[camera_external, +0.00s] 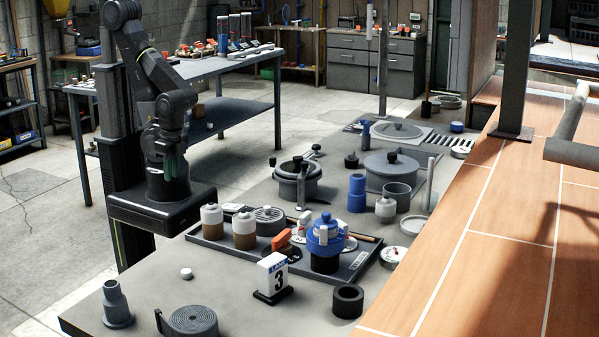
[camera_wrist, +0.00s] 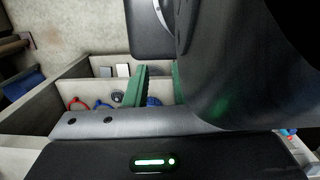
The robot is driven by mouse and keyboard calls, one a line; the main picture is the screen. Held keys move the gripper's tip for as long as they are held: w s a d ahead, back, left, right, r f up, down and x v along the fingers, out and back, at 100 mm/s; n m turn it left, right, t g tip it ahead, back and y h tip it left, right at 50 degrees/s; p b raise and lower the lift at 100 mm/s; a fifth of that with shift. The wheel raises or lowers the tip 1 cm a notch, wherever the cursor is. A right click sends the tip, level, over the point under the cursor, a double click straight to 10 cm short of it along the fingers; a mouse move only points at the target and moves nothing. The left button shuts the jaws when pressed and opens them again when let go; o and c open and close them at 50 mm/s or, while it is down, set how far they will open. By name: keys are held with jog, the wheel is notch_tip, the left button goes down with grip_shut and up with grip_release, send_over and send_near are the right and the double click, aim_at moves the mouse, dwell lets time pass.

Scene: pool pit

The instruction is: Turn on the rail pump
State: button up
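No part in view is labelled as the rail pump. The likeliest is a blue-topped unit with a black base (camera_external: 325,240), upright at the right end of a dark tray on the bench. I cannot read its switch or tell whether it is on. My arm is folded above its base at the left. My gripper (camera_wrist: 160,82) shows green fingers with a gap between them and nothing seen held. In the external view the green of my gripper (camera_external: 173,163) is small and partly hidden by my arm, well left of the blue unit and apart from it.
The dark tray (camera_external: 218,246) also holds two white-topped jars (camera_external: 244,228) and an orange-handled part (camera_external: 281,240). Lidded pots (camera_external: 391,165) stand behind. A tiled ledge (camera_external: 480,260) borders the right.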

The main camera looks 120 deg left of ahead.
jog(key=w+r, duration=0.2)
jog(key=w, duration=0.2)
jog(key=w+d+r+t, duration=0.1)
jog(key=w+r, duration=0.1)
jog(key=w, duration=0.2)
jog(key=w+r+t, duration=0.1)
jog(key=w+r, duration=0.1)
jog(key=w, duration=0.2)
jog(key=shift+w+d+r+m+b, duration=0.15)
jog(key=shift+w+d+m+b, duration=0.15)
jog(key=shift+w+d, duration=0.1)
grip_shut()
jog(key=w+d+r+t, duration=0.3)
jog(key=w+d+r, duration=0.3)
jog(key=w, duration=0.6)
notch_tip(320, 180, up, 3)
jog(key=shift+w+d+f, duration=0.1)
jog(key=shift+w+d, duration=0.05)
jog(key=shift+w, duration=0.1)
